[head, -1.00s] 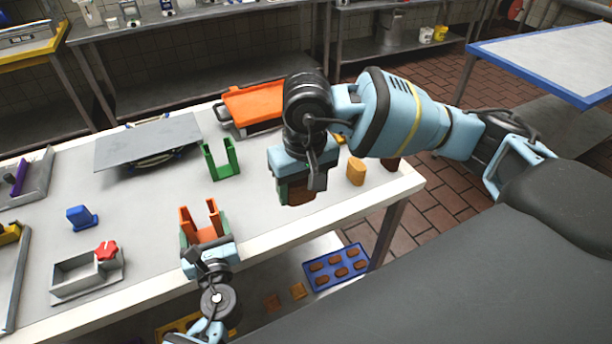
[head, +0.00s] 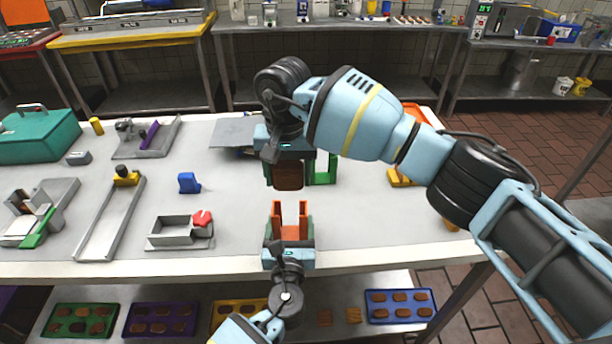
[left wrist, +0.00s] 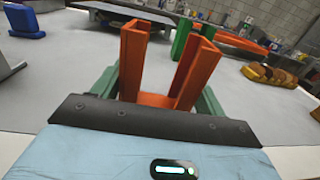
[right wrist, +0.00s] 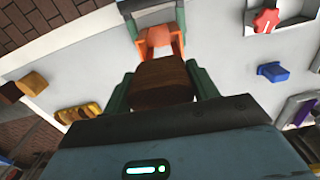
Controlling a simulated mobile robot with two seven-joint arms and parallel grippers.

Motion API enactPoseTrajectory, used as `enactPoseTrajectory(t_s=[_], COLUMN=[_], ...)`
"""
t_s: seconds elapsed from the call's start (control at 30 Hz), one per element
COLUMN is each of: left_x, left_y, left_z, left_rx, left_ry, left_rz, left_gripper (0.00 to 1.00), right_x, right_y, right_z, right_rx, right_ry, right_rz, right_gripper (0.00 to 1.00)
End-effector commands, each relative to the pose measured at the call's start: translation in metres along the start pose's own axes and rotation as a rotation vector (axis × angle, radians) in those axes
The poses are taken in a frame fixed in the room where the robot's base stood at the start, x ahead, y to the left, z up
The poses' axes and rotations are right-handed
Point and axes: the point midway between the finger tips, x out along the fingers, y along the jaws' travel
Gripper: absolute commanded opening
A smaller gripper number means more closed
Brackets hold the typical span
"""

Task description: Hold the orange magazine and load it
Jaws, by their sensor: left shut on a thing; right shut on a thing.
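The orange magazine (head: 290,233) is an upright U-shaped holder with two posts. My left gripper (head: 290,241) is shut on its lower part, near the table's front edge. The magazine fills the middle of the left wrist view (left wrist: 160,99). My right gripper (head: 288,180) is shut on a dark brown biscuit block (head: 289,184), pointing down. In the head view the block shows just above the magazine's posts, apart from them. In the right wrist view the block (right wrist: 162,82) sits between the green fingers, with the orange magazine (right wrist: 155,36) beyond it.
A green holder (head: 325,176) stands behind the right gripper, partly hidden. A blue piece (head: 188,183) and a grey tray with a red knob (head: 201,218) lie to the left. Yellow pieces (head: 398,178) lie to the right. Biscuit trays (head: 400,304) rest on the lower shelf.

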Motion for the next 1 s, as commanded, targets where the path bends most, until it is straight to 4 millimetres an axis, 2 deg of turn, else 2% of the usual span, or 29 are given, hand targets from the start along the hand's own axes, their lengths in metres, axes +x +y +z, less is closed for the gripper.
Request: enactPoseTrajectory(t_s=[0.47,1.0], left_x=[0.000,0.000], left_y=[0.000,0.000], left_z=[0.000,0.000], left_rx=[-0.001,-0.001], left_ry=[0.000,0.000], left_rz=[-0.001,-0.001], left_gripper=[0.46,0.46], right_x=[-0.001,0.042], right_y=[-0.001,-0.001], right_z=[0.000,0.000], right_rx=[0.001,0.002], right_ry=[0.000,-0.001], right_rz=[0.002,0.001], right_gripper=[0.36,0.36])
